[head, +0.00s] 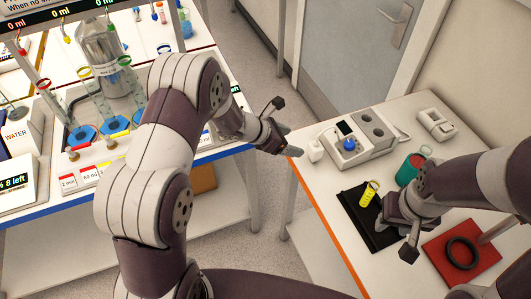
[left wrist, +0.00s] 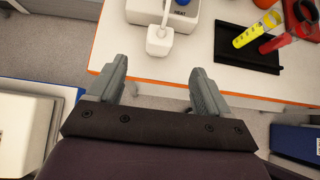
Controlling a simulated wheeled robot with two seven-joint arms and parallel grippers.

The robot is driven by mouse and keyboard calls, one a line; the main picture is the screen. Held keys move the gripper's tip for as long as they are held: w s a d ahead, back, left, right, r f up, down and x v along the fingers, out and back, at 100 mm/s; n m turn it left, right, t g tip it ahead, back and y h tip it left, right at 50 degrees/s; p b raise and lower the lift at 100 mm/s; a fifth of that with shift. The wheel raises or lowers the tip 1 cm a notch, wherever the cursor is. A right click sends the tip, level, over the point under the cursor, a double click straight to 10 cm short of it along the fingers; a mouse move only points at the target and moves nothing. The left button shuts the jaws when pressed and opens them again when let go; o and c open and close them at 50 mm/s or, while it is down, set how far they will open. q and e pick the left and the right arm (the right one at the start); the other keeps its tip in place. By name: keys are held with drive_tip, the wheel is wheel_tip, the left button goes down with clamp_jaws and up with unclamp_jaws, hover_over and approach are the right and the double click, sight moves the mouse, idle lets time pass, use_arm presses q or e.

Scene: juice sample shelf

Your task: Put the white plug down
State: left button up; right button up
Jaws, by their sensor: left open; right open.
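The white plug (head: 316,151) lies on the white table beside the white heater unit (head: 355,142), near the table's left edge. In the left wrist view the plug (left wrist: 160,42) shows with its cord running up beside the unit. My left gripper (head: 283,118) is open and empty, its fingers apart, off the table's edge. In the left wrist view the plug appears ahead of the gap between the fingertips (left wrist: 160,76), apart from both. My right gripper (head: 410,228) is over the table near the black tray (head: 362,228); its fingers look apart and nothing shows between them.
A teal and red cup (head: 409,170) is behind my right gripper. A red mat (head: 448,277) with a black ring (head: 463,252) lies at the right.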

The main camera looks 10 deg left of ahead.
use_arm(q)
drive_tip(key=s+a+r+m+g+y, duration=0.1)
drive_tip(key=s+a+r+m+y, duration=0.1)
drive_tip(key=s+m, duration=0.5)
drive_tip(key=s+a+r+m+g+y+b, duration=0.1)
drive_tip(key=s+a+r+m+y, duration=0.1)
drive_tip(key=s+a+m, duration=0.3)
drive_tip(key=s+a+r+m+g+y+b, duration=0.1)
drive_tip(key=s+a+r+m+g+y, duration=0.1)
drive_tip(key=s+m, duration=0.9)
drive_tip(key=shift+a+m+y, duration=0.8)
drive_tip(key=shift+m+y, duration=0.1)
drive_tip(key=shift+m, duration=0.3)
